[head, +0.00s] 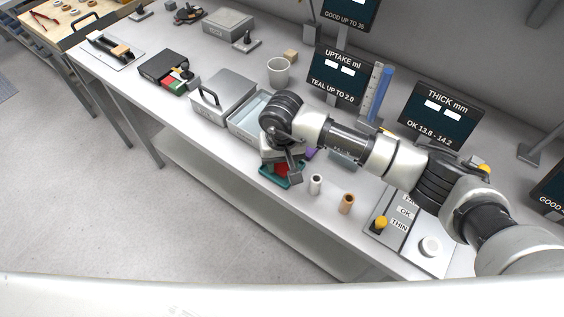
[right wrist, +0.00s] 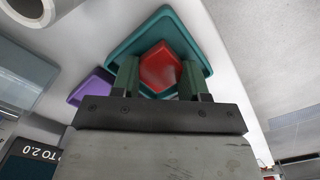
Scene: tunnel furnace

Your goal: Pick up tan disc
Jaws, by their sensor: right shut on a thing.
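I cannot make out a tan disc for certain. A tan cylinder with a dark hole in its top (head: 347,204) stands on the bench, right of my right gripper (head: 287,172). In the right wrist view my right gripper (right wrist: 158,75) has its two green fingers on either side of a red six-sided piece (right wrist: 159,68) and is shut on it. The piece is over a teal tray (right wrist: 193,35), whose edge also shows in the head view (head: 268,176). I cannot tell whether the piece touches the tray. My left gripper is not in view.
A white cylinder (head: 316,184) stands beside the tan one. A purple piece (right wrist: 92,88) lies near the tray. A grey panel with a yellow button (head: 381,222) is to the right.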

